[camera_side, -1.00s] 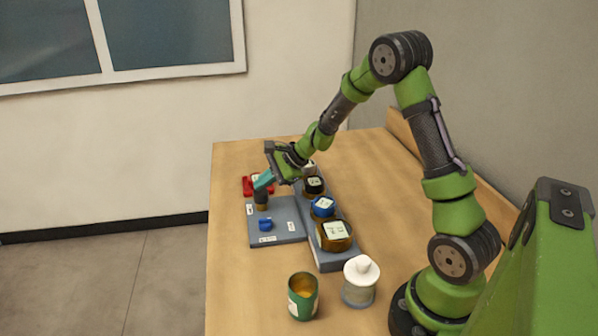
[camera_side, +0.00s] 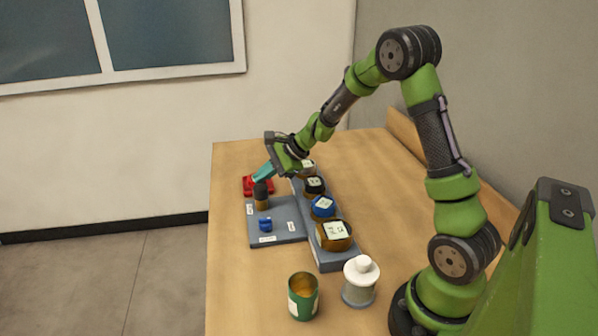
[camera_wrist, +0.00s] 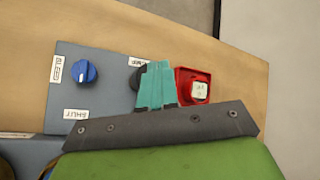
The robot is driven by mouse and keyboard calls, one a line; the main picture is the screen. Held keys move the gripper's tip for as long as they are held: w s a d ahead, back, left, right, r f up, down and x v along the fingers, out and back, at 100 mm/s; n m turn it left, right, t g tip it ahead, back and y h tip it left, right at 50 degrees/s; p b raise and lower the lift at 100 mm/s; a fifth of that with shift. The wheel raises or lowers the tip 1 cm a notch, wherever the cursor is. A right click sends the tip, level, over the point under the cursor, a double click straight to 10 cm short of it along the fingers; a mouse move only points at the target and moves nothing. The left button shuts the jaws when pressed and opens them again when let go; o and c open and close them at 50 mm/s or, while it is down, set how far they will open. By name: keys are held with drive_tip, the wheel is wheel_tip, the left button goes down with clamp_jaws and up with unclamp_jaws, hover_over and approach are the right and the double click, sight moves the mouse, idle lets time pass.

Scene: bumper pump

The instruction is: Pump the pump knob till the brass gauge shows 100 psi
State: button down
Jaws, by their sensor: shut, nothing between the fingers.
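The pump knob (camera_side: 261,188) is dark, upright on a brass-coloured collar at the far left part of the grey plate (camera_side: 283,232). In the wrist view the dark knob (camera_wrist: 136,78) is mostly hidden behind the teal fingers. My gripper (camera_side: 260,178) is shut and empty, its fingertips directly over the knob's top; I cannot tell whether they touch. It also shows in the wrist view (camera_wrist: 156,66). The brass gauge (camera_side: 334,236) is the nearest one on the raised grey step, with a pale face; its reading is too small to make out.
A blue knob (camera_wrist: 85,72) labelled BLEED is on the plate. A blue gauge (camera_side: 323,206) and a black gauge (camera_side: 314,186) stand on the step. A red item (camera_wrist: 193,86) lies past the plate. A green can (camera_side: 303,296) and white bottle (camera_side: 360,281) stand in front.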

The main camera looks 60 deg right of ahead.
sight(265, 188)
drive_tip(key=shift+r, duration=0.15)
drive_tip(key=shift+r, duration=2.55)
drive_tip(key=shift+s+f, duration=0.15)
drive_tip(key=shift+f, duration=0.05)
drive_tip(key=s+a+r+n, duration=0.3)
drive_tip(key=s+n, duration=0.3)
drive_tip(key=s, duration=0.2)
drive_tip(key=s+a+r+n+h, duration=0.1)
drive_tip(key=s+a+r+n, duration=0.2)
drive_tip(key=s+a+n, duration=0.2)
drive_tip(key=s+a+r+n+g+h, duration=0.1)
drive_tip(key=s+a+r+n, duration=0.2)
drive_tip(key=s, duration=0.8)
drive_tip(key=a+n, duration=0.2)
drive_tip(key=n, duration=0.1)
drive_tip(key=shift+s+a+r+n, duration=0.25)
drive_tip(key=shift+s+r+n, duration=0.05)
